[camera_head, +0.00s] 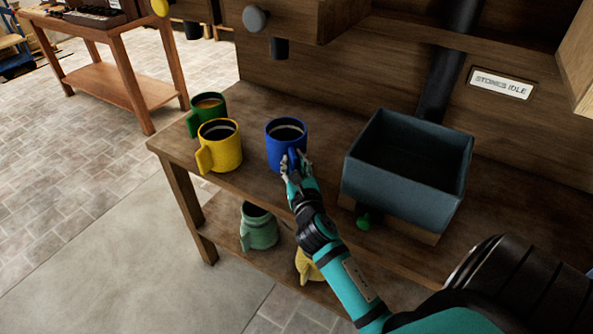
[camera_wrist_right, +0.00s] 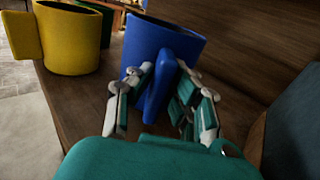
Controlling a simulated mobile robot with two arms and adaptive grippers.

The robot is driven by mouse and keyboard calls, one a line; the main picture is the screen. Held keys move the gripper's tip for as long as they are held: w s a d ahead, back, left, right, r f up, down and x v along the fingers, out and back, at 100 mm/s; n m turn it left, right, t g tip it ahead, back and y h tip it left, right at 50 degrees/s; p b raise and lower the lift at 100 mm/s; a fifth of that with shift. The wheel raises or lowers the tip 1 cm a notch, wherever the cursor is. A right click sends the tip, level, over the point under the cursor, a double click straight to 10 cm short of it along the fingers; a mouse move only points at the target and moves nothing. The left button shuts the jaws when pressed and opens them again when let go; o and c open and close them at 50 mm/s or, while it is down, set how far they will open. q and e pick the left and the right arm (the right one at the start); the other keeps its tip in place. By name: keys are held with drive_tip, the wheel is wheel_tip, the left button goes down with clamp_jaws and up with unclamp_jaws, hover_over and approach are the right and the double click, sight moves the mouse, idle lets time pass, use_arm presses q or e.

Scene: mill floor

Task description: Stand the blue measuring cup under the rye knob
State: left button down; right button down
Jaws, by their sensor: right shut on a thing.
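The blue measuring cup (camera_head: 284,150) stands upright at the wooden bench, with dark contents or a dark inside. My right gripper (camera_head: 293,166) is shut on its handle, which faces me; the right wrist view shows the fingers (camera_wrist_right: 158,92) on both sides of the blue handle, with the cup (camera_wrist_right: 165,45) behind. I cannot tell whether the cup rests on the bench or is slightly raised. A grey knob (camera_head: 254,18) and a yellow knob (camera_head: 160,7) sit on the mill front above, each near a dark spout. No label shows which is rye. My left gripper is not in view.
A yellow cup (camera_head: 222,155) and a green cup (camera_head: 207,103) stand left of the blue cup. A blue-grey bin (camera_head: 400,190) stands to the right. A pale green jug (camera_head: 258,228) and a yellow vessel (camera_head: 307,267) are on the lower shelf. The bench (camera_head: 255,100) is clear behind the cup.

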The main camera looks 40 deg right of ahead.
drive_tip(key=x, duration=0.1)
drive_tip(key=b+x, duration=0.1)
drive_tip(key=x, duration=0.3)
drive_tip(key=shift+f, duration=0.3)
drive_tip(key=shift+a+f+b, duration=0.1)
drive_tip(key=shift+f+b, duration=0.6)
drive_tip(key=shift+f, duration=0.05)
drive_tip(key=c, duration=1.2)
unclamp_jaws()
drive_tip(key=shift+s, duration=0.1)
drive_tip(key=v, duration=1.2)
